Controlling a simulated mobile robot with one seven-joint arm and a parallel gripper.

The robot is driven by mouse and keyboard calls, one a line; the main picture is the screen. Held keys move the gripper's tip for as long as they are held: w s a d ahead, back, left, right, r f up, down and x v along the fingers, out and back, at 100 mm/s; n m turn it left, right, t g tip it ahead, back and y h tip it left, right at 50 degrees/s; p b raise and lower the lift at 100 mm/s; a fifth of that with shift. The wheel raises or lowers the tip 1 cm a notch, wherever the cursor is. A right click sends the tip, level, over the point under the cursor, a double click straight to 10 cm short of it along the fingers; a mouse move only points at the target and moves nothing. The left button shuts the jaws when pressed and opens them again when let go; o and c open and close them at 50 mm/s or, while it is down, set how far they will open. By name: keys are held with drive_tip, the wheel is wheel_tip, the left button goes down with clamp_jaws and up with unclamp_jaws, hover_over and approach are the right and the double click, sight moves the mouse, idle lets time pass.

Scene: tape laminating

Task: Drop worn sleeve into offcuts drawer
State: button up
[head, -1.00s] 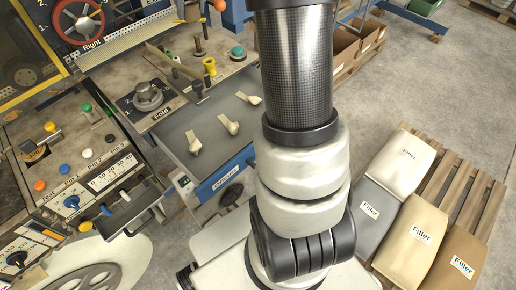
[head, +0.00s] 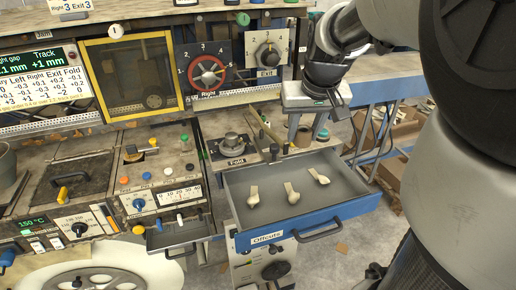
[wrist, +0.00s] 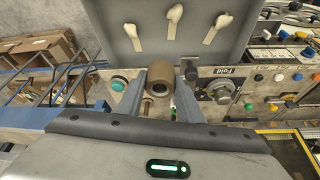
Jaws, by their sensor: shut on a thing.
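The offcuts drawer (head: 235,205) is a grey tray with a blue front, pulled open, with several pale scraps inside. It also shows at the top of the wrist view (wrist: 150,40). My gripper (wrist: 158,100) is shut on the worn sleeve (wrist: 160,80), a brown hollow roll between its two fingers. In the head view my gripper (head: 308,128) points down behind the drawer's back right part, with the sleeve (head: 303,138) partly hidden at its fingertips. The sleeve is outside the drawer, by the worktop with the pegs.
The Fold knob (head: 232,145) and a green-topped button (wrist: 119,84) are on the worktop near my gripper. A smaller grey drawer (head: 180,236) stands open to the left. A blue frame (head: 380,130) is at the right.

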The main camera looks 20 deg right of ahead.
wheel_tip(320, 180, down, 6)
drive_tip(key=b, duration=0.4)
drive_tip(key=shift+w, duration=0.1)
drive_tip(key=shift+r, duration=0.1)
drive_tip(key=o, duration=1.1)
drive_tip(key=shift+o, duration=0.2)
